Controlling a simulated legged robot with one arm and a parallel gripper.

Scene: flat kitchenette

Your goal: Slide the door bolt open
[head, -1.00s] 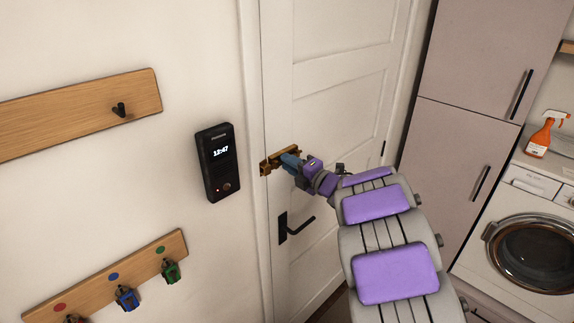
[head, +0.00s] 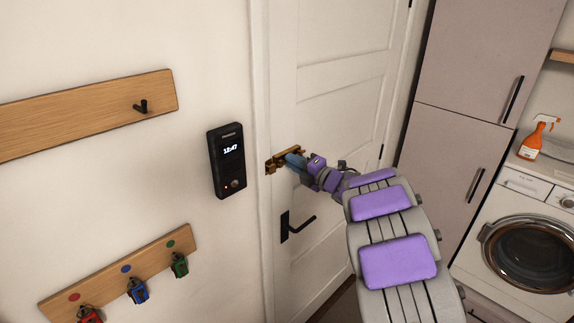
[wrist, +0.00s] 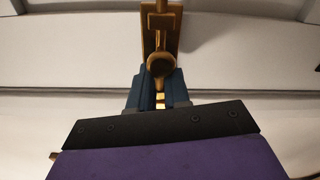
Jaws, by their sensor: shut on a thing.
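The brass door bolt (head: 284,157) is mounted at the edge of the white door (head: 330,105), above the black door handle (head: 297,227). In the wrist view the brass bolt (wrist: 160,45) runs up from between my fingers, with its round knob at the fingertips. My gripper (head: 294,161) is at the bolt and its blue fingers are shut on the knob. In the wrist view my gripper (wrist: 158,85) hides the lower part of the bolt. I cannot tell how far the bolt reaches into its keeper.
A black wall panel (head: 227,160) with a clock display is left of the door frame. A wooden rail (head: 120,280) with several coloured keys hangs lower left. Tall cabinets (head: 470,90) and a washing machine (head: 525,240) stand at the right.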

